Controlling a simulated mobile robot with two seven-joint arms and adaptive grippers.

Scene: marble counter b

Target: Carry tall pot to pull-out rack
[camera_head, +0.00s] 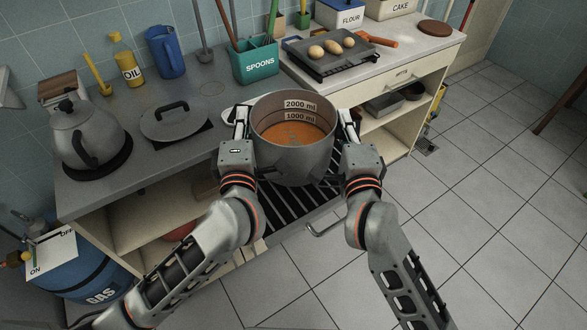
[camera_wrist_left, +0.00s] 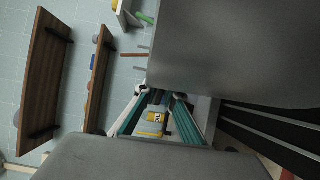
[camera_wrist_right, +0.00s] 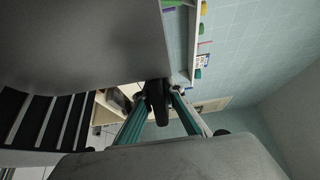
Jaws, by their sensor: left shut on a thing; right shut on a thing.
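The tall pot (camera_head: 293,165) is grey metal, upright, and holds orange liquid. Marks for 1000 ml and 2000 ml show on its inner wall. My left gripper (camera_head: 242,122) is shut on its left side and my right gripper (camera_head: 347,122) on its right side. A dark handle (camera_wrist_right: 157,100) shows between the right fingers; the left grip point is hard to see. The pot wall also fills much of the left wrist view (camera_wrist_left: 235,50). The pull-out rack (camera_head: 288,212), with dark slats, extends below and in front of the pot. Whether the pot touches it is hidden.
A kettle (camera_head: 85,135) and a lid (camera_head: 173,124) are on the left counter. A spoon holder (camera_head: 256,62) stands behind the pot. A tray with eggs (camera_head: 331,55) is on the right counter. A bent metal handle (camera_head: 325,231) juts out at the rack's front. Floor is clear at right.

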